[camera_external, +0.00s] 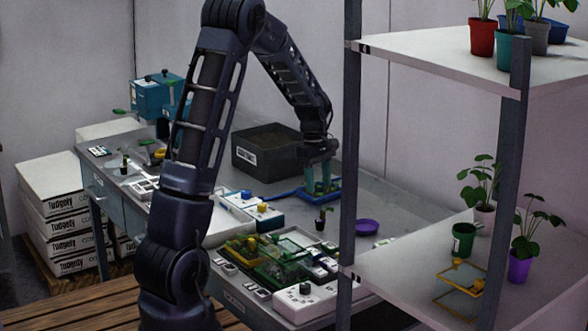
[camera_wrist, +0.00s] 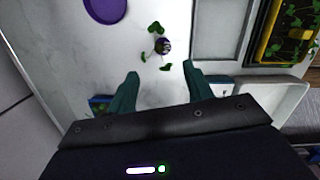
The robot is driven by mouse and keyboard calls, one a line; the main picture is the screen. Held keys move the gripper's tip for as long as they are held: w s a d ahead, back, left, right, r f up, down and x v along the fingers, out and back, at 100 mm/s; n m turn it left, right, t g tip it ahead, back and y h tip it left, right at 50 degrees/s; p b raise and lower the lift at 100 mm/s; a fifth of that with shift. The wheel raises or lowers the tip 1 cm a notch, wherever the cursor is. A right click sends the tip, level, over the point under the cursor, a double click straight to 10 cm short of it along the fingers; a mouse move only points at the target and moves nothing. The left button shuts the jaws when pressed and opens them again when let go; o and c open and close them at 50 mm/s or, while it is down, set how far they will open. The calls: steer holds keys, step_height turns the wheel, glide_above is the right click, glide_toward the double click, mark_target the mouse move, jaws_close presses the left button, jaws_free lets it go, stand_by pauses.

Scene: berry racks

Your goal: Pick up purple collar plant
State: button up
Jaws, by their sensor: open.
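A small plant with a purple collar (camera_wrist: 162,46) stands on the light grey table in the wrist view, its green leaves spread around it. It looks to be the small dark-potted plant (camera_external: 321,222) on the table in the outside view, where the collar's colour is too small to tell. My gripper (camera_wrist: 162,76) is open and empty, with the plant beyond and roughly between its teal fingertips, not touching them. In the outside view my gripper (camera_external: 320,190) is low over the table near a blue-framed tray (camera_external: 296,196), behind the plant.
A purple dish (camera_external: 367,227) lies right of the plant. A dark crate (camera_external: 262,158) stands behind my gripper. Green and yellow trays and a white device (camera_external: 305,301) crowd the front. A shelf post (camera_external: 347,200) rises at the right.

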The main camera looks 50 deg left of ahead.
glide_above(320, 219)
steer(key=f, duration=0.5)
steer(key=shift+w+a+f, duration=0.1)
steer(key=shift+w+a, duration=0.05)
steer(key=shift+a, duration=0.25)
steer(key=shift+d+f, duration=0.25)
steer(key=shift+f, duration=1.15)
steer(key=shift+d+f, duration=0.2)
steer(key=shift+f, duration=1.15)
steer(key=c, duration=1)
